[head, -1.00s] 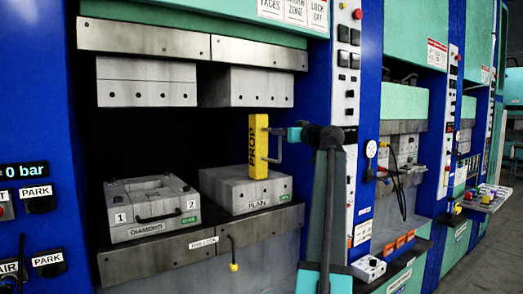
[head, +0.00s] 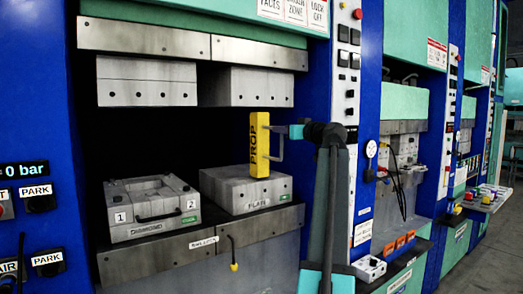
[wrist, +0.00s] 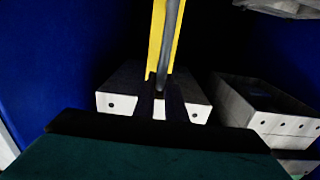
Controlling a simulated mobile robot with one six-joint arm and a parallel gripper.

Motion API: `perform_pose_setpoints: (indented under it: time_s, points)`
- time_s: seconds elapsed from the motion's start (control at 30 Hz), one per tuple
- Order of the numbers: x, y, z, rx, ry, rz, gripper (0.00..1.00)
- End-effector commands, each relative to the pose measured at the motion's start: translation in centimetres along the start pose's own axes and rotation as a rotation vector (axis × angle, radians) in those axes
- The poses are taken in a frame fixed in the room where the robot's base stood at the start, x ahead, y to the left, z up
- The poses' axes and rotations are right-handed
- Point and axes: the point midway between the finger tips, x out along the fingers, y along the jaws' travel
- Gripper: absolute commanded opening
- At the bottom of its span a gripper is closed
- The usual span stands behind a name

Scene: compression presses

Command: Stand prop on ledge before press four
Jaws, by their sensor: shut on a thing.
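The yellow prop (head: 260,145), marked PROP, is upright with a grey side handle. My gripper (head: 281,132) is shut on that handle from the right; the handle and yellow body also show in the wrist view (wrist: 158,40). The prop's lower end is at the PLAIN lower block (head: 245,187), near its back right part; I cannot tell whether it touches. The ledge (head: 205,245) runs along the front below the blocks, with a small, blurred label.
The DIAMOND block (head: 150,205) with a black handle sits left of the PLAIN block. A blue column with switches (head: 347,75) stands close right of my arm. A yellow-tipped cable (head: 234,266) hangs from the ledge. Another press (head: 405,130) stands farther right.

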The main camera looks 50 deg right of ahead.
Motion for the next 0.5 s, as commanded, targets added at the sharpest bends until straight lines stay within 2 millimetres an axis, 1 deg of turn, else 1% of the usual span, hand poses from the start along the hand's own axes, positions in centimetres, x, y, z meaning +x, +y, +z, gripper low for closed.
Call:
perform_pose_setpoints:
  time_s: [0.5]
  points:
    - [-2.3, 0.0, -0.1, 0.001, 0.005, 0.001, 0.00]
